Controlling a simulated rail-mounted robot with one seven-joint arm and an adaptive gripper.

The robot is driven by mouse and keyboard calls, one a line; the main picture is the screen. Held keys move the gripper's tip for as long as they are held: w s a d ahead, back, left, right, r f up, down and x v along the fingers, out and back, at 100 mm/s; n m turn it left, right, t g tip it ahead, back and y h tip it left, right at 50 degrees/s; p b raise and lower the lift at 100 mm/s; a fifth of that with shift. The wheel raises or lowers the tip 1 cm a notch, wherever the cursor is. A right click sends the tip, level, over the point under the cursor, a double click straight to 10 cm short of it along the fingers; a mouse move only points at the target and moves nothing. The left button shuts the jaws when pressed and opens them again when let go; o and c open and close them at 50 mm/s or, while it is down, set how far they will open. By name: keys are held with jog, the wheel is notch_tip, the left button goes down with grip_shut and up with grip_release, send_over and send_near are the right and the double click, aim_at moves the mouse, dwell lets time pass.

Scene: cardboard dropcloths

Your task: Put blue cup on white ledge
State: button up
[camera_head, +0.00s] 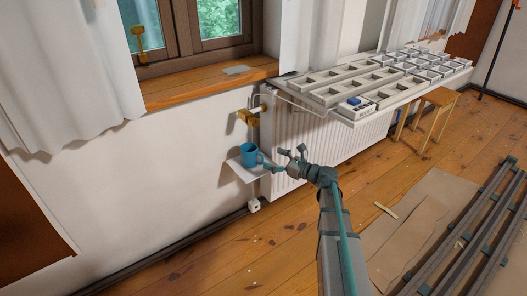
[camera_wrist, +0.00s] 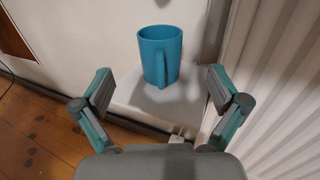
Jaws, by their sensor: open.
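The blue cup (camera_head: 249,153) stands upright on a small white ledge (camera_head: 246,174) that juts from the wall beside the radiator. In the wrist view the blue cup (camera_wrist: 153,55) is centred, with its handle facing me, and the white ledge (camera_wrist: 150,101) lies under it. My gripper (camera_head: 274,160) is just to the right of the cup in the head view. In the wrist view my gripper (camera_wrist: 159,88) has its fingers spread wide, with nothing between them. The cup appears just beyond the fingertips, apart from both.
A ribbed white radiator (camera_head: 292,135) stands close to the right of the ledge. A shelf with several grey trays (camera_head: 340,88) tops the radiator. Metal rails (camera_head: 470,235) lie at the lower right. The wooden floor (camera_head: 230,255) in front is mostly clear.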

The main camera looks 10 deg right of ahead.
jog(key=s+a+f+n+g+h, duration=0.1)
jog(key=s+a+f+n+g, duration=0.5)
jog(key=s+a+f, duration=0.35)
jog(key=s+a+f+n+g+h, duration=0.1)
jog(key=s+a+f+n+g, duration=0.55)
jog(key=s+f, duration=0.55)
jog(key=s+d+f+n+g+h, duration=0.2)
jog(key=s+n+g+h, duration=0.1)
jog(key=s, duration=0.7)
jog(key=s+d+f+n+g+h, duration=0.2)
jog(key=s+n, duration=0.4)
jog(key=s, duration=0.4)
jog(key=s+d+f+n+g+h, duration=0.2)
jog(key=s+n+g+h, duration=0.2)
jog(key=s, duration=0.5)
jog(key=shift+s+f+g+h, duration=0.2)
jog(key=shift+s+g+h, duration=0.15)
jog(key=shift+g, duration=0.5)
jog(key=s+d+r+n+t+p, duration=0.1)
jog(key=s+r+p, duration=0.1)
jog(key=r+p, duration=0.9)
jog(key=s+d+r+t+p, duration=0.1)
jog(key=r+p, duration=1)
jog(key=p, duration=1.5)
jog(key=shift+s+n+t+h, duration=0.4)
jog(key=shift+s+t, duration=0.3)
jog(key=shift+s, duration=0.35)
